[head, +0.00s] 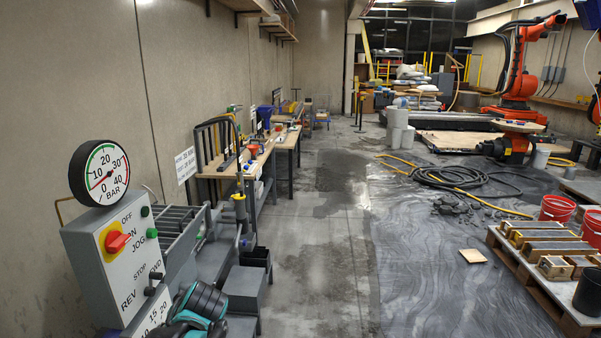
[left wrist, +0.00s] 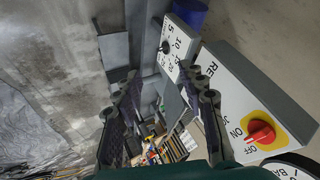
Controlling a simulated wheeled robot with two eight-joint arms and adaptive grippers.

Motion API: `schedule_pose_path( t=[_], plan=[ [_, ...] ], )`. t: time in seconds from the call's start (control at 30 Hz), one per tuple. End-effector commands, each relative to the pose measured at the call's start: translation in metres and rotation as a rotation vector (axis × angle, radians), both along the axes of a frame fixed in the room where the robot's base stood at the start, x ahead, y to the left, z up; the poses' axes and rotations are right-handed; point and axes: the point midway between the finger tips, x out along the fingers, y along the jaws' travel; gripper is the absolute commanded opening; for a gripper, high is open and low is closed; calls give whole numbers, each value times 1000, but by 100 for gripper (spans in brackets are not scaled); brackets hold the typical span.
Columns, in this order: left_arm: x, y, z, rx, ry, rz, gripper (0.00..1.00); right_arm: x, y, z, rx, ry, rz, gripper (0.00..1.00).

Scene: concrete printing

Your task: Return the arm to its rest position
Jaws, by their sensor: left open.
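My left gripper (left wrist: 158,84) shows in the left wrist view, its two dark fingers spread apart with nothing held between them. In the head view, a dark teal part of my arm (head: 200,304) shows at the bottom, just right of the control box (head: 122,255); the fingers cannot be made out there. The grey control box with a red selector knob (head: 117,241) also shows at the right of the left wrist view (left wrist: 228,92), beside the right finger and apart from it. My right gripper is in neither view.
A round gauge (head: 99,173) stands on the control box. Grey machinery (head: 180,232) and a workbench (head: 232,168) line the left wall. A pallet (head: 540,285) with moulds and red buckets (head: 557,208) stand at the right. The middle floor (head: 320,270) is clear; black hose (head: 450,175) lies farther back.

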Motion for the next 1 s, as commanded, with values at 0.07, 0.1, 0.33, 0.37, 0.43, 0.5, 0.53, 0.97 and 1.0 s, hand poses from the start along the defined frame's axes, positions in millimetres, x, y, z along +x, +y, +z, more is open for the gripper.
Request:
schedule_pose_path(
  t=[0.07,0.1,0.33,0.37,0.43,0.5,0.53,0.97,1.0],
  plan=[
    [-34,-15,-8,-74,-7,-59,41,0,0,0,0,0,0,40],
    [-49,-24,-13,-109,-13,-89,41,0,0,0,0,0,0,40],
    [-121,-71,-45,-293,-77,-238,41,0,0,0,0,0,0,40],
    [-127,-76,-49,-310,-87,-254,41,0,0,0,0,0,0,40],
    [-139,-85,-56,-342,-105,-280,41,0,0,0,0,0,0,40],
    [-147,-92,-61,-366,-122,-299,41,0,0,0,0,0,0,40],
    [-149,-94,-63,-372,-126,-304,41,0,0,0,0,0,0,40],
    [-153,-99,-66,-388,-137,-316,41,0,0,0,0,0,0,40],
    [-153,-99,-66,-388,-137,-316,41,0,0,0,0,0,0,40]
  ],
)
